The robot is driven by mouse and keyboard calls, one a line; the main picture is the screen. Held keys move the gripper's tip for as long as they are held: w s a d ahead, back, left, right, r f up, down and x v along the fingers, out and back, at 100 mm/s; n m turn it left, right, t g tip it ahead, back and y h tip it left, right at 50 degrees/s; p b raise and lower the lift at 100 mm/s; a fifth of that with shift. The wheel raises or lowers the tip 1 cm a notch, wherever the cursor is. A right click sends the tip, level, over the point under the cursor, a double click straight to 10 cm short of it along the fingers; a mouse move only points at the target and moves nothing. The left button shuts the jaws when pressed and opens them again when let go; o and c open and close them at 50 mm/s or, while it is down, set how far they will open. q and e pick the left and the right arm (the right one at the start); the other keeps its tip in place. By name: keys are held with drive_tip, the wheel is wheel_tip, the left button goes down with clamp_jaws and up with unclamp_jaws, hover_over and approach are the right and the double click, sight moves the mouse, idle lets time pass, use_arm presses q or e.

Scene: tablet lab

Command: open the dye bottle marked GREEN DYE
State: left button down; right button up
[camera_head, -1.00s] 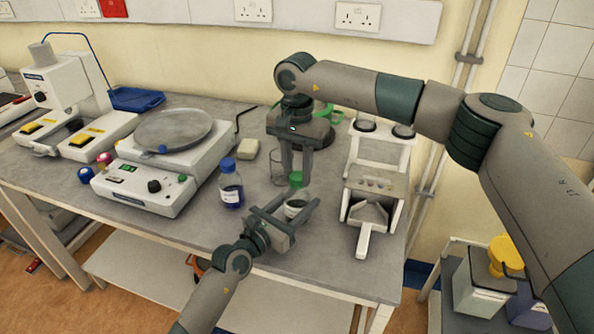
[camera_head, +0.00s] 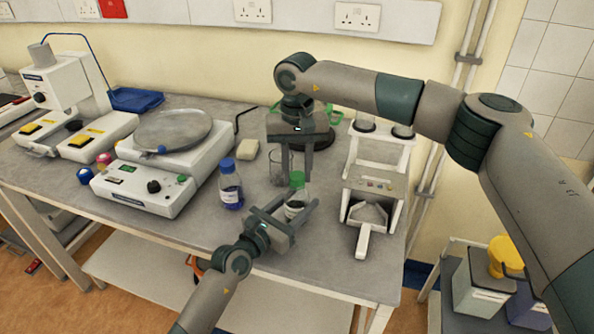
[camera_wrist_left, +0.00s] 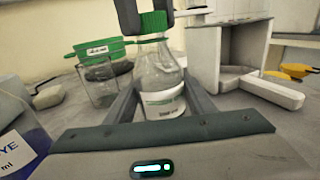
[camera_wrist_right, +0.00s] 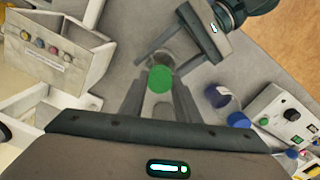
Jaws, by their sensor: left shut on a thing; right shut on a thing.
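The green-capped bottle (camera_head: 295,207) stands upright near the front of the bench; its label is too small to read. My left gripper (camera_head: 283,213) is shut around its body from the front, as the left wrist view (camera_wrist_left: 158,95) shows. The green cap (camera_head: 297,179) is at the bottle's top, seen from above in the right wrist view (camera_wrist_right: 160,79). My right gripper (camera_head: 296,172) points down from above and is shut on the cap. In the left wrist view the cap (camera_wrist_left: 153,22) sits at the neck; whether it is loosened I cannot tell.
A blue-capped bottle (camera_head: 231,187) stands just left, with a clear beaker (camera_head: 277,168) behind. A hotplate-like device (camera_head: 150,185) is further left. A white stand (camera_head: 372,185) is close on the right. The bench front edge is near.

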sight(297, 176)
drive_tip(key=shift+r, duration=0.2)
drive_tip(key=shift+r, duration=0.4)
drive_tip(key=shift+r, duration=0.6)
drive_tip(key=shift+r, duration=1.9)
use_arm(q)
drive_tip(key=c, duration=0.7)
unclamp_jaws()
drive_tip(key=shift+c, duration=0.2)
drive_tip(key=b+v, duration=0.2)
drive_tip(key=v, duration=1)
use_arm(e)
wheel_tip(297, 176, down, 2)
